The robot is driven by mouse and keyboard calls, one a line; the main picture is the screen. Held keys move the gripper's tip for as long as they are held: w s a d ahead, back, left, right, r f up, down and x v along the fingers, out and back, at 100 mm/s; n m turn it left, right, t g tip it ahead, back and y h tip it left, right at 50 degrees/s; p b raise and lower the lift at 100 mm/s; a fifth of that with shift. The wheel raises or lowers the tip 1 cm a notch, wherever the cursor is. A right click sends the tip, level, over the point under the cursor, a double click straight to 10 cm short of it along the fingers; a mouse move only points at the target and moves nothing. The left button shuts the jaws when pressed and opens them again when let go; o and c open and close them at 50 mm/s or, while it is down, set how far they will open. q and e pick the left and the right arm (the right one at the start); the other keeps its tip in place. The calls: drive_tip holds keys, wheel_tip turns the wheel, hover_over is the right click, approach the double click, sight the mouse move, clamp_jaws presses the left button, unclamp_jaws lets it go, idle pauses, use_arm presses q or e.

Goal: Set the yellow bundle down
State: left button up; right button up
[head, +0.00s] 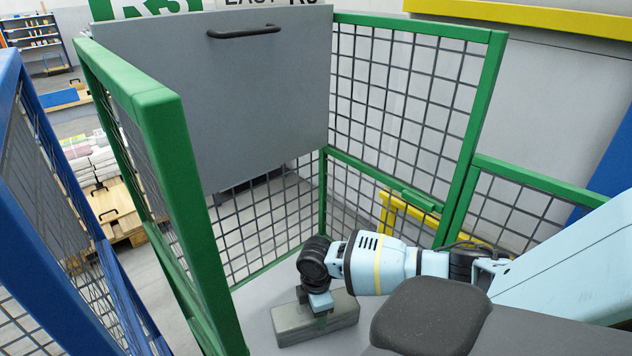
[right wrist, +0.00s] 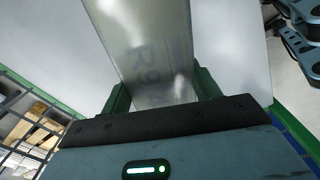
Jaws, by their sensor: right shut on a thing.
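The bundle (head: 318,322) is a flat block that looks grey rather than yellow, low inside the green mesh cage. My right gripper (head: 319,304) reaches down over it from above and is shut across its narrow width. In the right wrist view the bundle (right wrist: 150,50) lies between the two green fingers of the gripper (right wrist: 162,90), with faint "R9" print on its wrapped face. The bundle sits at or just above the grey cage floor (head: 262,318); I cannot tell whether it touches. My left gripper is not in view.
Green-framed mesh walls (head: 160,105) surround the bundle, with a grey panel with a black handle (head: 245,31) on one side. A blue mesh frame (head: 40,240) stands at left. A pallet with stacked bundles (head: 92,160) lies beyond. Bare cage floor shows left of the bundle.

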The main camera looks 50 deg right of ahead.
drive_tip(key=o, duration=1.8)
drive_tip(key=shift+f, duration=0.1)
drive_tip(key=shift+c, duration=0.2)
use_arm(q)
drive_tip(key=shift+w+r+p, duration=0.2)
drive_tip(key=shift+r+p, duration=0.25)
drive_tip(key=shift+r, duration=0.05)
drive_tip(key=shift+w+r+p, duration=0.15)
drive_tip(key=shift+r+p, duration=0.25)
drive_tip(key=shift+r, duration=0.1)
use_arm(e)
wheel_tip(320, 180, up, 12)
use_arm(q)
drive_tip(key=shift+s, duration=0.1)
